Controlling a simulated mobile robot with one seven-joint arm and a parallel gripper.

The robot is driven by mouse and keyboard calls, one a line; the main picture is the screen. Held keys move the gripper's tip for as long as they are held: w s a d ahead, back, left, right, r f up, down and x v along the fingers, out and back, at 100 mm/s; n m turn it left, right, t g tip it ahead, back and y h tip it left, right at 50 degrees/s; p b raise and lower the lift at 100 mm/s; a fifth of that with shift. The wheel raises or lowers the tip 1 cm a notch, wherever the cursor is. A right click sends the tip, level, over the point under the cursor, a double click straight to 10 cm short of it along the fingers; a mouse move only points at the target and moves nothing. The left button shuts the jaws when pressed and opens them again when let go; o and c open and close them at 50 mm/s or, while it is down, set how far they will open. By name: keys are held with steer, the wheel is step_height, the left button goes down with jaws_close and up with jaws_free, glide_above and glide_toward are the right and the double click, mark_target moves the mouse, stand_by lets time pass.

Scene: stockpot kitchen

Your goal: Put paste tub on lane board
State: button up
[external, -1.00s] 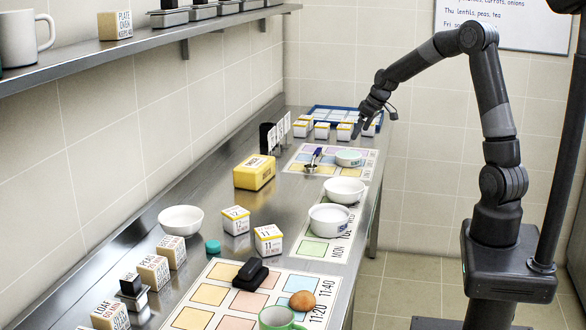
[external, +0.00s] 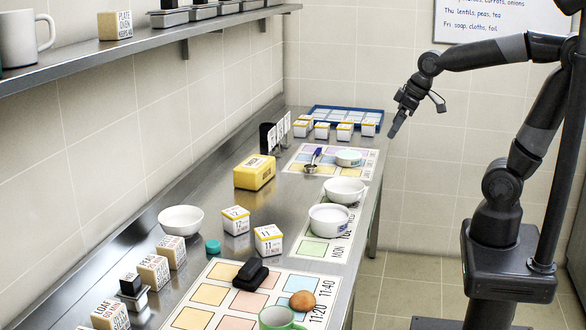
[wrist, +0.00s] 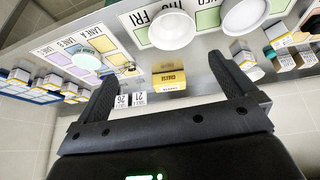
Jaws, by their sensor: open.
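A round white tub with a pale mint lid (external: 348,158), which I take for the paste tub, stands upright on the lane board (external: 368,171) at the far end of the counter. In the wrist view the tub (wrist: 87,61) rests among the coloured fields of the lane board (wrist: 110,22), near the LANE B lettering. My gripper (external: 394,134) is open and empty, in the air to the right of the tub and beyond the counter's edge. In the wrist view nothing is between my gripper's fingers (wrist: 163,73).
A blue-handled scoop (external: 313,162) lies on the lane board. A blue tray (external: 345,110) and small labelled boxes (external: 344,132) stand behind it. A yellow block (external: 254,172) and white bowls (external: 345,190) stand nearer.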

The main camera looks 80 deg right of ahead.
steer(key=s+a, duration=0.5)
steer(key=s, duration=0.4)
steer(key=shift+a+f+n+y, duration=0.15)
steer(key=shift+f+n+y, duration=0.15)
steer(key=shift+f+y, duration=0.15)
